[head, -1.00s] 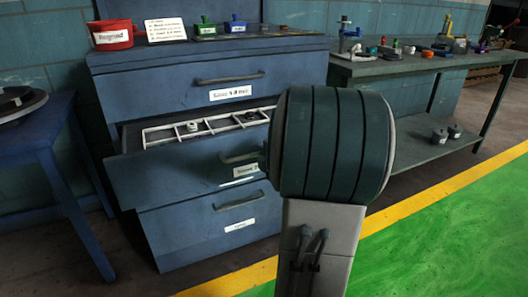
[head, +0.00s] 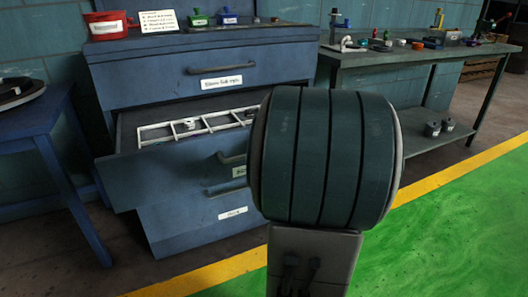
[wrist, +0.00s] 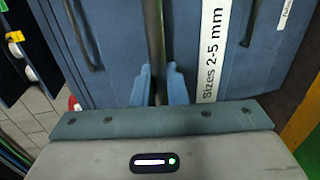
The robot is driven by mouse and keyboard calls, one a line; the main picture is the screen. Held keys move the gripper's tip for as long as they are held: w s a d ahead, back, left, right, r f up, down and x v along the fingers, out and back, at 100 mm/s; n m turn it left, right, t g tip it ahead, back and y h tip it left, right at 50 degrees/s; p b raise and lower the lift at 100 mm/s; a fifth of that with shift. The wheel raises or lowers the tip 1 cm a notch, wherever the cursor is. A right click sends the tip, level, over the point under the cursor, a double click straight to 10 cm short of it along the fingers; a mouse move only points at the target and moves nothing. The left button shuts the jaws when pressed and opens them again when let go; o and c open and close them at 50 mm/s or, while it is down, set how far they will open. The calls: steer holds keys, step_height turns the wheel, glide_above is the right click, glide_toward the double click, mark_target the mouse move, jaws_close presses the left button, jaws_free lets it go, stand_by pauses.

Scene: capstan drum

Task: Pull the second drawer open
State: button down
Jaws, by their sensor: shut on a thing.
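The second drawer (head: 160,184) of the blue cabinet stands pulled out. A white divider frame (head: 165,131) with small parts shows inside it. Its bar handle (head: 232,158) is at the right of its front, next to my arm. In the wrist view the handle (wrist: 154,35) runs upright between the two blue fingers of my gripper (wrist: 158,84), which is shut on it. A label (wrist: 212,50) reading "Sizes 2-5 mm" is right of the handle. My gripper is hidden behind my arm in the head view.
The top drawer (head: 165,83) is shut, and the third drawer (head: 195,222) sits below the open one. A blue table (head: 30,130) stands close at the left. A workbench (head: 410,56) with parts is at the right. Green floor (head: 440,220) lies clear at the front right.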

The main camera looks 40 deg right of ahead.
steer(key=c, duration=1.5)
jaws_free()
steer(key=shift+c, duration=0.2)
steer(key=shift+s, duration=0.1)
steer(key=b+v, duration=0.1)
steer(key=v, duration=1.2)
steer(key=shift+s, duration=0.25)
steer(key=shift+a+r, duration=0.1)
